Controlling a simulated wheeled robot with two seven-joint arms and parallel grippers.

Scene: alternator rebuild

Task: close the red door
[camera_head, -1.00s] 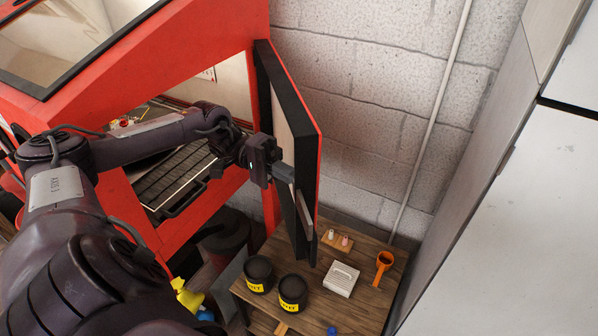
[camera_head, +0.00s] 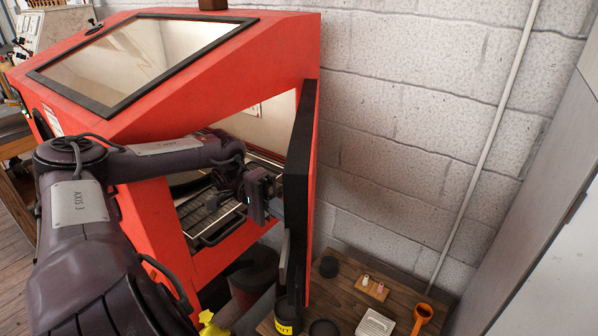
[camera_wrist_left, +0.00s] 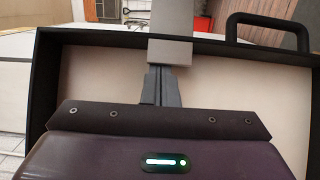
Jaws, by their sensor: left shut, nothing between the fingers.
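The red door (camera_head: 311,190) stands open at the right of the red cabinet (camera_head: 150,215). In the head view its black edge faces me and its red outer face is a thin strip. A grey bar (camera_head: 284,265) runs low along the edge. My left gripper (camera_head: 280,209) is shut, at the near, left side of the door; contact cannot be told there. In the left wrist view, the shut fingers (camera_wrist_left: 161,84) are in front of the door's pale inner panel (camera_wrist_left: 235,85), and a light grey piece lies beyond their tips. My right gripper is not in view.
A low wooden table (camera_head: 345,290) below the door holds black tubs, a white box (camera_head: 375,324) and an orange cup (camera_head: 421,314). A block wall stands behind the door. A dark grate (camera_head: 212,212) lies inside the cabinet.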

